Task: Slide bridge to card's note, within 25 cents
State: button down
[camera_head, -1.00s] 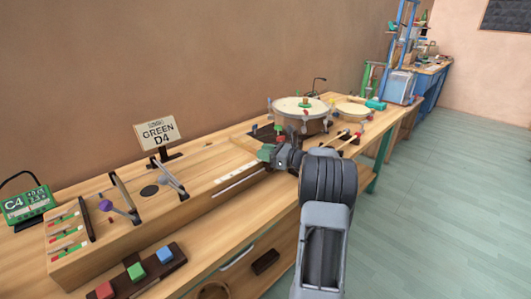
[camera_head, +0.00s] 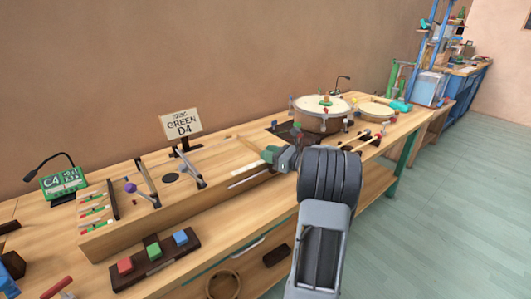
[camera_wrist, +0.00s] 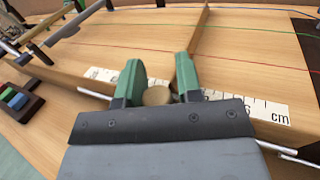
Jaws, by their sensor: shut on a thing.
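My gripper (camera_head: 270,154) is at the front of the long wooden string box (camera_head: 110,240), at its right part. In the wrist view its green fingers (camera_wrist: 158,82) are closed about a round tan knob (camera_wrist: 157,96). A thin wooden bridge (camera_wrist: 198,38) runs back from the fingers under or across the red and green strings; which, I cannot tell. The bridge also shows in the head view (camera_head: 247,144). A card (camera_head: 181,123) reads GREEN D4. A green tuner (camera_head: 62,183) shows C4 with small digits I cannot read surely. A white cm ruler (camera_wrist: 262,110) lies along the box front.
Two dark arms stand on the box, one with a purple knob (camera_head: 130,187). Red, green and blue blocks (camera_head: 153,250) sit on a dark base in front. Drums (camera_head: 322,113) and mallets (camera_head: 365,135) are to the right. The floor on the right is clear.

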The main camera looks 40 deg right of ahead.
jog(key=c, duration=0.9)
grip_release()
jog(key=shift+c, duration=0.2)
jog(key=shift+s, duration=0.1)
jog(key=p+v, duration=0.1)
jog(key=v, duration=1.2)
jog(key=shift+s+d, duration=0.15)
jog(key=shift+s, duration=0.1)
